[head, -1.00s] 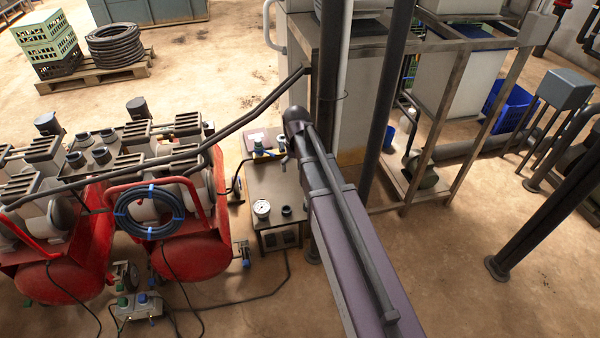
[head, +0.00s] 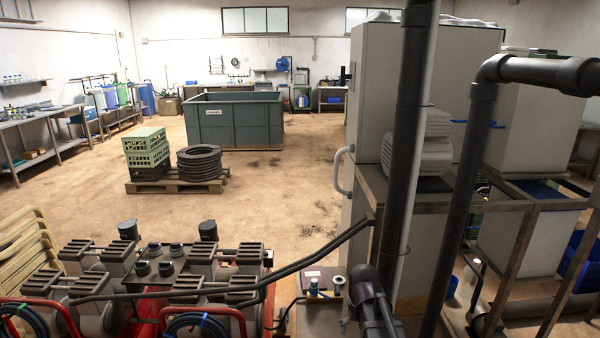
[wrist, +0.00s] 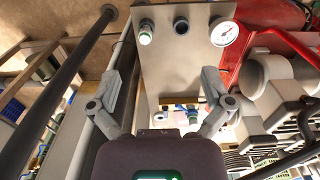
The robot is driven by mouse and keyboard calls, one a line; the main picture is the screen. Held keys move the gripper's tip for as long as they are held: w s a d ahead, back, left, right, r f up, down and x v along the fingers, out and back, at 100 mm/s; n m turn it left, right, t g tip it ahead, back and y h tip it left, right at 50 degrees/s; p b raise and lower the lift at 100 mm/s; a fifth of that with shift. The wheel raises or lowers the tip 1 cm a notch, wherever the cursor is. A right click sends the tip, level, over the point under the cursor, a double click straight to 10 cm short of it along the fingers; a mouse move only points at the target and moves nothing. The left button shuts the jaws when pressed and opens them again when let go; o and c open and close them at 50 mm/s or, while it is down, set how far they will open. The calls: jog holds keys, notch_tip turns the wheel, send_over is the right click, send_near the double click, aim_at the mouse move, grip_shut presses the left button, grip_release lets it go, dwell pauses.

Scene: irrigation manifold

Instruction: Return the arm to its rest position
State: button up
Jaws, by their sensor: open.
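My gripper (wrist: 160,82) shows in the wrist view with its two grey fingers spread wide apart and nothing between them. Beyond it is a metal manifold panel (wrist: 180,72) with a round white gauge (wrist: 224,34), a green-capped fitting (wrist: 145,37) and a dark fitting (wrist: 181,26). In the head view my dark arm rises at the bottom edge, right of centre, beside the small bench. My gripper itself cannot be made out in the head view.
Dark upright pipes (head: 407,130) and a steel frame (head: 520,240) stand close on the right of my arm. Red machinery (head: 150,310) and a black hose fill the lower left. Open floor (head: 290,200) lies beyond, with a pallet (head: 180,186) and a large grey bin (head: 235,125).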

jog(key=s+r+p, duration=0.3)
jog(key=s+r, duration=0.2)
jog(key=s, duration=0.2)
jog(key=shift+s+p, duration=0.3)
jog(key=shift+s, duration=0.05)
jog(key=shift+d, duration=0.1)
dwell(1.5)
